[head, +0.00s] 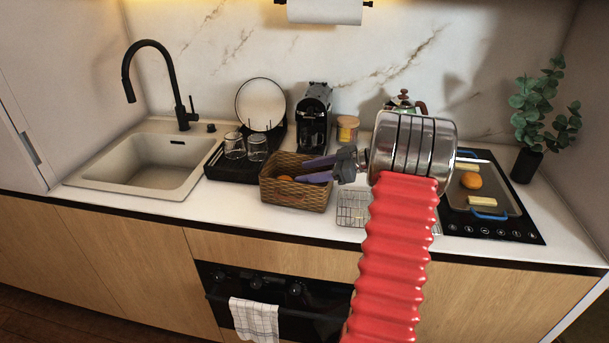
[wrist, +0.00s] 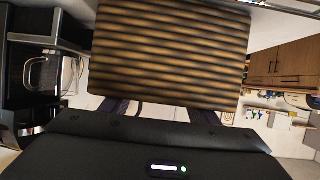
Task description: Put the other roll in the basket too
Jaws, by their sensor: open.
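The wicker basket (head: 298,197) stands on the counter, right of the sink. A brown-orange roll (head: 285,178) shows inside it, partly hidden by the rim and my gripper. Another orange-brown roll (head: 470,180) lies on the tray (head: 492,190) on the hob at the right. My gripper (head: 301,171) is open, its two purple fingers pointing left across the basket's right part. Nothing shows between them.
The tray also holds pale yellow blocks (head: 481,201) and has blue handles. A wire rack (head: 352,208) lies right of the basket, partly behind my arm. Behind stand a coffee machine (head: 314,115) and a dish rack (head: 240,165) with glasses. A plant (head: 540,110) stands far right.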

